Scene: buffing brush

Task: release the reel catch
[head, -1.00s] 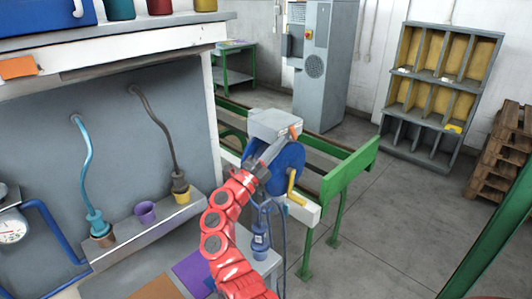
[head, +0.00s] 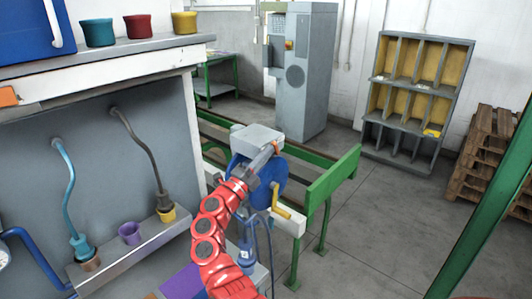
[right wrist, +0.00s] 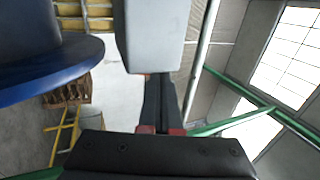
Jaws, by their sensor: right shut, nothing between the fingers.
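The reel is a blue disc (head: 271,182) under a grey housing (head: 256,138), with a yellow crank handle (head: 282,212) on its right side. A small orange part (head: 277,147), perhaps the catch, sits at the housing's right edge. My right gripper (head: 271,152) is at the front of the housing, its tips close to the orange part; I cannot tell if they touch. In the right wrist view the shut, empty fingers (right wrist: 159,82) reach the lower edge of the grey housing (right wrist: 155,35), with the blue disc (right wrist: 45,75) at left. My left gripper is not in view.
Green rails (head: 335,176) run behind the reel. A grey cabinet (head: 305,75), a pigeonhole shelf (head: 418,90) and pallets (head: 485,160) stand behind.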

